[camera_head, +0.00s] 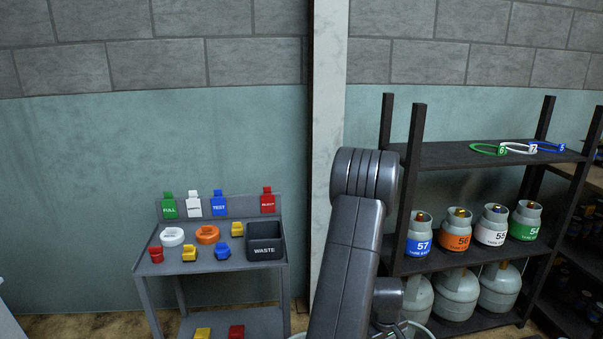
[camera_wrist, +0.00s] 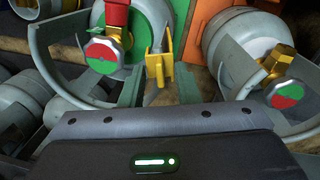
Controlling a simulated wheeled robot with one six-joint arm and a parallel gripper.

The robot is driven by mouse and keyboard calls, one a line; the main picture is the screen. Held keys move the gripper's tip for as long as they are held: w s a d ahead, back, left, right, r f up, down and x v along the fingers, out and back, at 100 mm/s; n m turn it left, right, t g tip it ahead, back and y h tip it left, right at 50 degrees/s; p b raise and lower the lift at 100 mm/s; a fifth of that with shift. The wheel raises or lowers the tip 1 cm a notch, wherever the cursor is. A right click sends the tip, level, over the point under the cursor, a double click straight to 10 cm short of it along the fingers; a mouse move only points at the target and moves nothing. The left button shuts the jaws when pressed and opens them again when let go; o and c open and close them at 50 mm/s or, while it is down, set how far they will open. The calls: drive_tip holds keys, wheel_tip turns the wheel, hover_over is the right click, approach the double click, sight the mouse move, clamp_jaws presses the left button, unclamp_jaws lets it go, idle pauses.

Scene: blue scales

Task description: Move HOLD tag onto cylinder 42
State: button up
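My gripper (camera_wrist: 160,82) shows in the wrist view, with a yellow tag (camera_wrist: 158,66) between its narrow-set fingers; it appears shut on it. The tag is seen nearly edge-on, so its word cannot be read. In the head view the tag rack has an empty place between the blue TEST and red REJECT tags. Beyond the fingers in the wrist view is a grey cylinder with a green label (camera_wrist: 139,52); a red tag hangs by its brass valve. No 42 is readable. My arm hides the gripper in the head view.
Grey cylinders stand close at the left (camera_wrist: 60,88) and right (camera_wrist: 243,38) of the wrist view, with curved collars and brass valves. In the head view, a black shelf (camera_head: 450,155) holds numbered cylinders; a grey table (camera_head: 170,262) holds caps and a WASTE bin (camera_head: 265,252).

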clamp_jaws()
drive_tip(key=shift+r+p, duration=1.6)
drive_tip(key=shift+r, duration=0.45)
